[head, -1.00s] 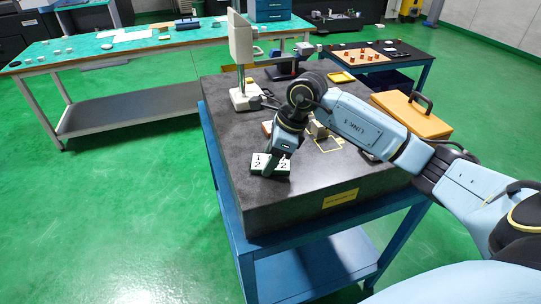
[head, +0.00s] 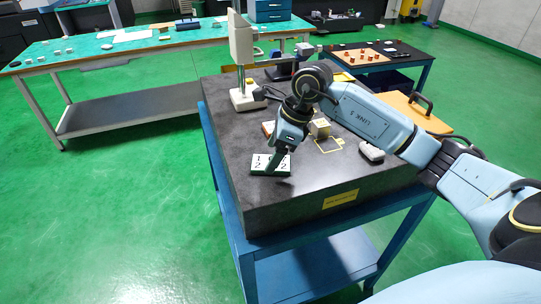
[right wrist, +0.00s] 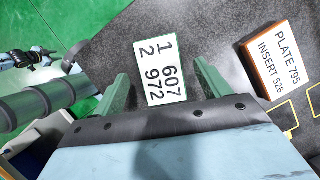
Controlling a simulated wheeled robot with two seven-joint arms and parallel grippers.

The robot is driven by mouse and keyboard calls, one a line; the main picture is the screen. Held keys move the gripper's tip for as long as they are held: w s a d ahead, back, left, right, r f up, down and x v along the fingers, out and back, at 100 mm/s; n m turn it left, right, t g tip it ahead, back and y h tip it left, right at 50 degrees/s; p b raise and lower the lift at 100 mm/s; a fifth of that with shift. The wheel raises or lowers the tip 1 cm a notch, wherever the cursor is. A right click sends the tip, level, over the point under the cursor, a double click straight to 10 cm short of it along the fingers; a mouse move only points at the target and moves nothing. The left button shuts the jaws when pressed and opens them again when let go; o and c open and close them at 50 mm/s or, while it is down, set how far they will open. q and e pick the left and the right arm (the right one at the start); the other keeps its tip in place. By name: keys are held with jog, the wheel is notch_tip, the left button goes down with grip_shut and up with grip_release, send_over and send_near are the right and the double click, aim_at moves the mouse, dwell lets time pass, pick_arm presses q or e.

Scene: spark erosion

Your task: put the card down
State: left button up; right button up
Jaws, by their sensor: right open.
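The card (head: 257,166), a white number block with green edges, lies flat on the dark stone plate (head: 235,190) near its front left. In the right wrist view the card (right wrist: 160,60) reads "1 607" and "2 972". My right gripper (head: 276,165) is above the card with its fingers pointing down. In the right wrist view the two green fingers of this gripper (right wrist: 161,72) stand apart on either side of the card, with gaps to its edges.
An orange-edged block (right wrist: 279,62) reading "PLATE 795 INSERT 526" lies to the right of the card. A measuring stand (head: 244,70), a beige block (head: 320,128) and a small white item (head: 371,150) are also on the plate.

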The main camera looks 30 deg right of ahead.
jog(key=v, duration=1)
jog(key=shift+a+f, duration=0.1)
